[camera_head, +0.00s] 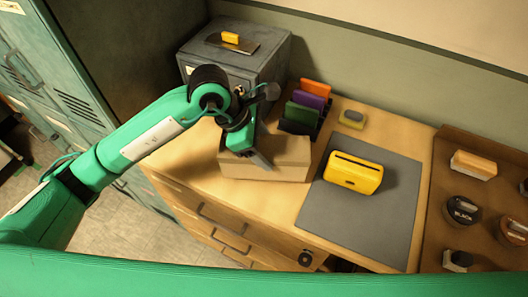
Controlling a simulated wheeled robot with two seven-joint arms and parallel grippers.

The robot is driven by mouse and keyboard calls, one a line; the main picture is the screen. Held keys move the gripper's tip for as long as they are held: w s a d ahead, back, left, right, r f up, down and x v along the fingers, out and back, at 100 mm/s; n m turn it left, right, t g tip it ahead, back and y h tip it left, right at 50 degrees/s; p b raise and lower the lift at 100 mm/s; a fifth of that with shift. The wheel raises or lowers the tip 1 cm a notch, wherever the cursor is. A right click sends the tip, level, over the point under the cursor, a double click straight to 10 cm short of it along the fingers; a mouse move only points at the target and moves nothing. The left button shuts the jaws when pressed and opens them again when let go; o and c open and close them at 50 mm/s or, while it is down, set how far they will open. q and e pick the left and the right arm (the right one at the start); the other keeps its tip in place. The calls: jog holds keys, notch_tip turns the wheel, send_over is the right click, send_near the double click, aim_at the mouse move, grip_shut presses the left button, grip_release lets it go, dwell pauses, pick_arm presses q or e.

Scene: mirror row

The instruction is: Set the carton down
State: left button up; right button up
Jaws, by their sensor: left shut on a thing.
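A plain light-brown carton (285,160) is at the left part of the wooden desk top in the head view. My left gripper (255,160) comes down on the carton from above and is shut on it. The arm and gripper hide part of the carton's top and left side. I cannot tell whether its underside touches the desk (285,205) or is slightly above it. My right gripper is not in view.
A grey mat (330,215) bears a yellow slotted box (353,173). Colourful upright folders (308,100) and a grey cabinet (265,62) stand behind the carton. A brown tray (440,225) with several items is at right. Drawers (222,222) are below the desk's front edge.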

pick_arm(q)
notch_tip(320, 180, down, 2)
jog(key=shift+f, duration=0.6)
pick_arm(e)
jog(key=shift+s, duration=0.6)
pick_arm(q)
jog(key=o, duration=1.1)
jog(key=shift+o, duration=0.2)
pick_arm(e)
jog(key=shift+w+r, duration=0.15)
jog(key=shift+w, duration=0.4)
pick_arm(q)
jog(key=shift+r, duration=0.1)
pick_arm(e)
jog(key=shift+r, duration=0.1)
